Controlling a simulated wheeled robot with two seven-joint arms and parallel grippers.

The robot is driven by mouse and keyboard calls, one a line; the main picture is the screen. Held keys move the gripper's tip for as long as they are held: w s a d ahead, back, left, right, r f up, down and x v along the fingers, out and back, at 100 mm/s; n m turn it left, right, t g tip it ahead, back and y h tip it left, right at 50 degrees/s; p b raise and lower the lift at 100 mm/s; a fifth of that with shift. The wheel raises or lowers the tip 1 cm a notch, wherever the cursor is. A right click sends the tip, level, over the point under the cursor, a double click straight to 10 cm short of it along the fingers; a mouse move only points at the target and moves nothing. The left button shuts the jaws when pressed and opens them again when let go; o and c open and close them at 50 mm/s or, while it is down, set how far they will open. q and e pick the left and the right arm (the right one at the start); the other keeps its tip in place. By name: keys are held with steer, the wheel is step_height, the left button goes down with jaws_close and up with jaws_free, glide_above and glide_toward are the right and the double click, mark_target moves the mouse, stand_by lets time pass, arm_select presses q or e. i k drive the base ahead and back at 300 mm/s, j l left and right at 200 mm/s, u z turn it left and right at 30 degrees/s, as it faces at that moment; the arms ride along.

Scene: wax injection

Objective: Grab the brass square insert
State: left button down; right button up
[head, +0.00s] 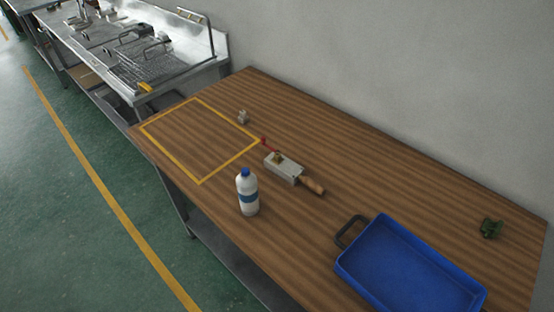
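A small brass-coloured piece (277,157) sits on top of a grey metal block (283,167) on the wooden table; it may be the brass square insert, but it is too small to tell its shape. The block has a wooden handle (313,185) at its right end and a red part (264,141) near its left end. Another small, pale metallic piece (242,117) stands near the yellow-taped square, by its upper right side. Neither of my grippers shows in the head view.
A white bottle with a blue cap (247,195) stands in front of the block. A blue tray (352,275) lies at the lower right, with a small green object (491,229) beyond it. The yellow-taped square (181,169) is empty. A steel sink counter (222,52) stands behind left.

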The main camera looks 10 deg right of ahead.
mark_target(277, 159)
steer(key=j+z, duration=0.2)
steer(key=z, duration=0.25)
steer(key=k+j+z, duration=0.1)
steer(key=z, duration=0.4)
steer(key=k+j+z, duration=0.1)
steer(key=j+z, duration=0.15)
steer(key=z, duration=0.2)
